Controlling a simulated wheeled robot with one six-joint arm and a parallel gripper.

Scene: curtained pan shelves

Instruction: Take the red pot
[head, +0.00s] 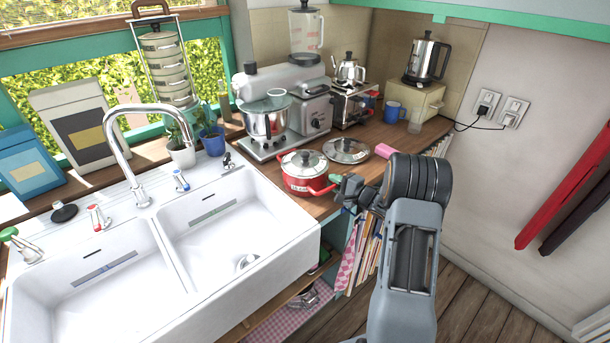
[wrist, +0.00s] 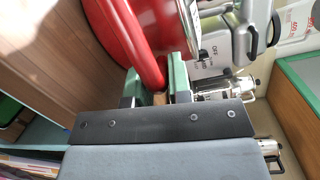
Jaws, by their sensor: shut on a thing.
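The red pot (head: 309,173) with a shiny metal lid stands on the wooden counter just right of the sink. In the wrist view its red side and looped handle (wrist: 147,62) are close up. My gripper (head: 339,186) reaches in from the right. Its green-padded fingers (wrist: 163,84) are shut on the pot's near red handle. The lower part of the pot is partly hidden in the wrist view. Whether the pot has lifted off the counter I cannot tell.
A pan with a glass lid (head: 346,150) and pink handle sits close behind the pot. A stand mixer (head: 266,116) is behind left. The white double sink (head: 240,225) is left. Shelves with books (head: 365,245) lie below the counter. Open floor (head: 480,305) is at right.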

